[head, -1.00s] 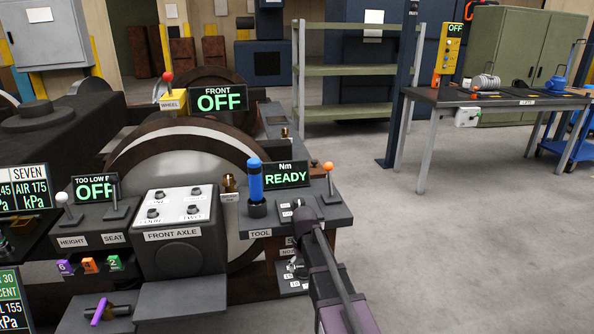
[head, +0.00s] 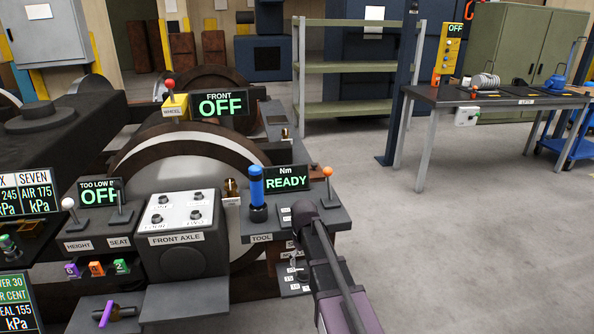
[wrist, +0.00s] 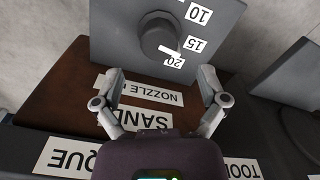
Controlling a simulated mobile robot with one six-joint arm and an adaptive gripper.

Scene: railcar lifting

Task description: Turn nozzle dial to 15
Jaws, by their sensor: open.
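The nozzle dial (wrist: 160,36) is a grey round knob on a grey plate at the top of the wrist view. Its white pointer mark lies between the labels 15 (wrist: 194,46) and 20 (wrist: 174,63). The label 10 (wrist: 199,15) is beyond 15. My gripper (wrist: 160,74) is open and empty, its two fingers spread wide, apart from the dial and short of it. In the head view, my gripper and arm partly cover the dial's plate (head: 291,280) below the tool shelf; the dial itself is hard to make out there.
A dark shelf carries a blue-handled tool (head: 257,188), an orange-knobbed lever (head: 328,180) and a READY display (head: 287,179). NOZZLE and SAND labels (wrist: 150,117) lie on a brown surface between the fingers. Open floor (head: 450,250) is to the right.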

